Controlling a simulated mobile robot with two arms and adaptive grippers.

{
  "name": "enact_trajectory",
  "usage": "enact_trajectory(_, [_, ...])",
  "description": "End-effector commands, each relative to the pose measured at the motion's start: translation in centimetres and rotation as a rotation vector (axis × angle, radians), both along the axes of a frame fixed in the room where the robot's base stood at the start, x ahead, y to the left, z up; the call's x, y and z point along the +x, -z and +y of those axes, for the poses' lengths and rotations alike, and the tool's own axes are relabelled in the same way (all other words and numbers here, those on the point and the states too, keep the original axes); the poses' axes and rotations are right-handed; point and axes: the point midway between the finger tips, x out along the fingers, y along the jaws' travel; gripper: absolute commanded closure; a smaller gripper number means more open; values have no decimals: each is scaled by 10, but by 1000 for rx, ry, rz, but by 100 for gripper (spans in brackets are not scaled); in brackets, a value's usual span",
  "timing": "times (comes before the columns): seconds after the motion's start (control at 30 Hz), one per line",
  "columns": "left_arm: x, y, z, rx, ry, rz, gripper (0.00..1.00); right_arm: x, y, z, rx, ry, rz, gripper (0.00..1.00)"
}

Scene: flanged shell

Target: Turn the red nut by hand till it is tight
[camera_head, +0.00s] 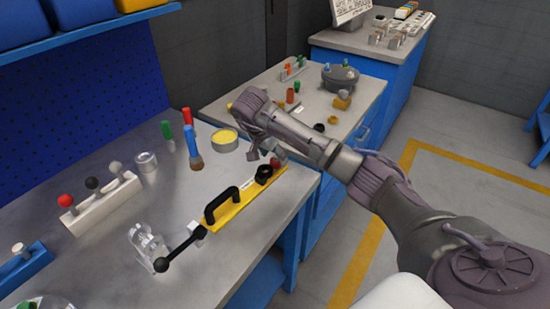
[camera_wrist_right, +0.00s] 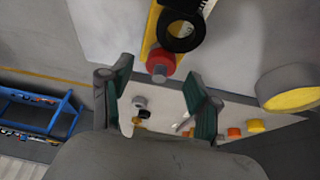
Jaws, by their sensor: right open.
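The red nut (camera_head: 275,163) sits at the far end of a yellow bar (camera_head: 233,218) that has a black handle and a black ring. In the right wrist view the red nut (camera_wrist_right: 159,62) shows just beyond the fingertips, with a pinkish-grey stub at its near end. The black ring (camera_wrist_right: 181,30) is right behind it. My right gripper (camera_head: 266,154) is over the bar's far end, partly covering the nut in the head view. In the wrist view the right gripper (camera_wrist_right: 158,74) is open, its green-padded fingers on either side of the nut's line, with nothing held.
A yellow-filled round dish (camera_head: 224,140) and red, green and blue handled items (camera_head: 193,147) stand left of the gripper. A white rack with ball knobs (camera_head: 100,203) and a clear fixture (camera_head: 147,243) stand nearer. A second bench (camera_head: 300,105) holds several small parts.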

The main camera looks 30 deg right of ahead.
Motion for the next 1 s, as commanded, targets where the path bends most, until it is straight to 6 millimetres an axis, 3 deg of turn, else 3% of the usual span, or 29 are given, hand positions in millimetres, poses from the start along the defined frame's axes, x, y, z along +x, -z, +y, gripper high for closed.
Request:
enact_trajectory(0.2, [0, -1, 0, 0, 0, 0, 60, 3, 18, -7, 0, 0, -1, 39])
enact_trajectory(0.53, [0, -1, 0, 0, 0, 0, 60, 3, 21, -8, 1, -1, -2, 40])
enact_trajectory(0.87, [0, -1, 0, 0, 0, 0, 60, 3, 20, -8, 1, -1, -2, 95])
enact_trajectory(1.0, [0, -2, 0, 0, 0, 0, 60, 3, 20, -8, 1, 1, -2, 99])
